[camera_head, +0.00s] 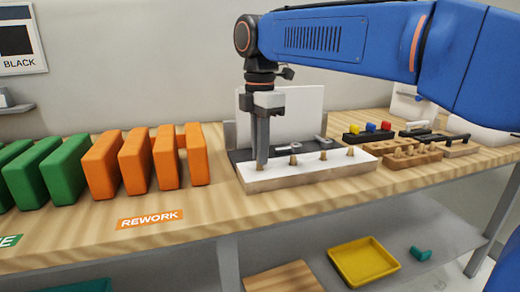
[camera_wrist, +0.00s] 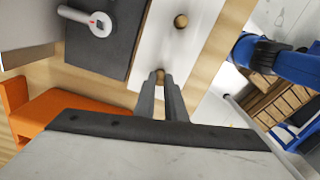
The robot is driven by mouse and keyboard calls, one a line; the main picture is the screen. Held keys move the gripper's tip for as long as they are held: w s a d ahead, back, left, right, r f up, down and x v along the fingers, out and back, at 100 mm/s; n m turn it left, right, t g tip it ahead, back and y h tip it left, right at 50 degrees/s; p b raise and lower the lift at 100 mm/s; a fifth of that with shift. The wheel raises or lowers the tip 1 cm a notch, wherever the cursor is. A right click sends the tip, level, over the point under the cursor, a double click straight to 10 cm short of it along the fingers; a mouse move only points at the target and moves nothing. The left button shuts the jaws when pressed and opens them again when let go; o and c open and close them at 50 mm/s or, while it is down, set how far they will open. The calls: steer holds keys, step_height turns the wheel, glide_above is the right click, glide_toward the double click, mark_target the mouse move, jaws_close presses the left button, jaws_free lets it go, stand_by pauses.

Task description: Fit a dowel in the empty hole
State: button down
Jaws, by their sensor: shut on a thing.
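My gripper (camera_head: 262,162) points down at the left end of a white-topped board (camera_head: 312,169). It is shut on a small wooden dowel (camera_head: 260,167), whose lower end shows just under the fingertips at the board's top. Several other dowels (camera_head: 293,160) stand upright in a row along the board. In the wrist view the gripper (camera_wrist: 161,76) holds the dowel (camera_wrist: 160,73) over the white board (camera_wrist: 155,45), with another dowel (camera_wrist: 181,21) farther along. I cannot tell how deep the held dowel sits; the fingers hide the hole.
A wooden block (camera_head: 412,158) with dowels stands right of the board. A dark fixture with grey clamps (camera_head: 323,141) lies behind it. A rack with coloured pieces (camera_head: 368,134) is at the back right.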

steer(key=shift+f, duration=0.55)
stand_by(0.7)
steer(key=c, duration=1.7)
jaws_free()
steer(key=shift+c, duration=0.2)
steer(key=shift+r, duration=2.5)
